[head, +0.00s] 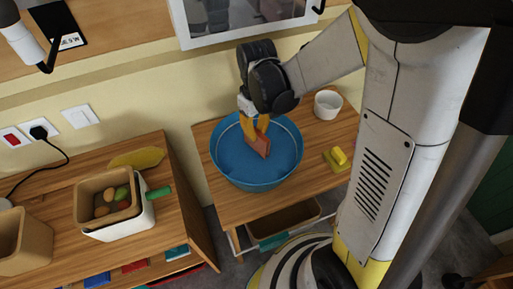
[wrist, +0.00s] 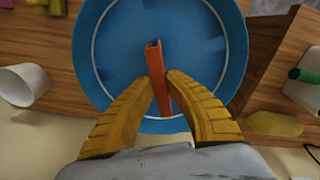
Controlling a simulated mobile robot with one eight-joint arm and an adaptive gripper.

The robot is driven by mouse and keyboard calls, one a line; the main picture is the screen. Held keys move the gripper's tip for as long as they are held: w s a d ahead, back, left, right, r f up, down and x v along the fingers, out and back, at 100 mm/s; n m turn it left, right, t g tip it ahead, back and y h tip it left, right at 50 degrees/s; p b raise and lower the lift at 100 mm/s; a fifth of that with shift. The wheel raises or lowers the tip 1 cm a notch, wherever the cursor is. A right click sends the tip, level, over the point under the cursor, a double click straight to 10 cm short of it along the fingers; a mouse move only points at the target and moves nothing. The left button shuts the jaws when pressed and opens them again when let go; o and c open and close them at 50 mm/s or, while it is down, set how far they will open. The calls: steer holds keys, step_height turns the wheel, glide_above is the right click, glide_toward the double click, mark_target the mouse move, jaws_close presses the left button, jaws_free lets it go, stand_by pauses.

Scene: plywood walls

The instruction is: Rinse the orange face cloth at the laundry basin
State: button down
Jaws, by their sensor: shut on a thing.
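The orange face cloth (head: 259,147) is a folded strip held in my gripper (head: 257,132), above or inside the blue basin (head: 228,168). In the wrist view the yellow fingers (wrist: 160,88) are closed on the cloth (wrist: 157,66), which stretches away from them over the basin floor (wrist: 115,50). The cloth's far end is free. I cannot tell whether the cloth touches the bottom or any water. The basin stands on a wooden table (head: 235,207).
A white cup (head: 328,104) stands behind the basin's right side. A yellow block-like item (head: 337,159) lies right of the basin. On the left cabinet are a bin (head: 108,202) holding several round items and a yellow oval (head: 137,158). Wall and picture frame stand behind.

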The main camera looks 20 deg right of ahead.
steer(key=shift+r+p, duration=2.7)
steer(key=shift+r, duration=1.15)
steer(key=shift+r+p, duration=1.45)
steer(key=shift+r, duration=0.55)
